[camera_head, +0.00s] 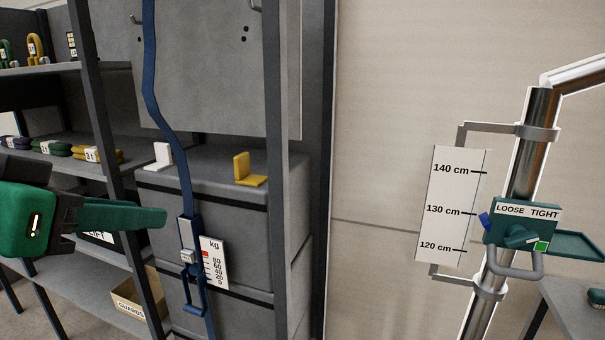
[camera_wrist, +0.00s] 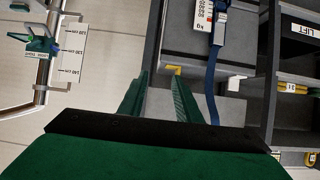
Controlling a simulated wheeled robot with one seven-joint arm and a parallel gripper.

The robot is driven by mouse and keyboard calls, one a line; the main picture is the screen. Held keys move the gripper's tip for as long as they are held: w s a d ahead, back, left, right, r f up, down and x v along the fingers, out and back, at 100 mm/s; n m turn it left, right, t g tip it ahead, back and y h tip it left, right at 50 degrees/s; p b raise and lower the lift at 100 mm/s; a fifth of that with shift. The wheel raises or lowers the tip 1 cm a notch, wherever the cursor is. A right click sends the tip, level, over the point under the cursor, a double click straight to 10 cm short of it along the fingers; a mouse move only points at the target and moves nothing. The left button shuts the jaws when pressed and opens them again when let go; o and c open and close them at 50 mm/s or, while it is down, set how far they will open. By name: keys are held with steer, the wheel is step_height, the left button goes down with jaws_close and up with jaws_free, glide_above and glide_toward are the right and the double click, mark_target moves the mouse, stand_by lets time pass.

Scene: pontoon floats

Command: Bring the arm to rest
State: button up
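My gripper (camera_head: 160,217) reaches in from the left edge of the head view, its green fingers pointing right. In the wrist view the two green fingers (camera_wrist: 160,78) stand apart with nothing held between them, so it is open. In the head view the fingertips end just left of a hanging blue strap (camera_head: 167,115) with a buckle and hook; a small gap shows in the picture, but I cannot tell the depth. The strap also shows in the wrist view (camera_wrist: 212,70), right of the fingers.
A kg scale card (camera_head: 214,264) hangs beside the strap. Grey cases (camera_head: 225,215) carry a white bracket (camera_head: 160,156) and a yellow bracket (camera_head: 249,170). Shelves (camera_head: 62,148) with slings stand left. A pole (camera_head: 523,160) with a LOOSE/TIGHT clamp (camera_head: 520,225) and height board (camera_head: 452,207) stands right.

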steer(key=w+d+f+n+t+h, duration=0.1)
steer(key=w+f+n+t, duration=0.2)
steer(key=w+f, duration=0.6)
steer(key=w+d+f+n+t+h, duration=0.1)
steer(key=w+d+f+n+t, duration=0.15)
steer(key=w+f, duration=0.6)
steer(key=s+d+f+n+t+y, duration=0.1)
steer(key=s+d+f+n+y, duration=0.15)
steer(key=f, duration=0.85)
steer(key=s+d+f+n+y, duration=0.1)
steer(key=d+f+n+y, duration=0.15)
steer(key=f, duration=0.85)
steer(key=s+d+f+g+y, duration=0.1)
steer(key=s+d+f, duration=0.3)
steer(key=s+f, duration=0.45)
steer(key=s+d+f+g+y, duration=0.1)
steer(key=s+d+f+y, duration=0.15)
steer(key=s+f, duration=0.55)
steer(key=s+d+m+h, duration=0.1)
steer(key=s+d+m, duration=0.2)
steer(key=s, duration=0.8)
steer(key=s+d+f+m+h, duration=0.1)
steer(key=s+d+m, duration=0.2)
steer(key=s, duration=0.8)
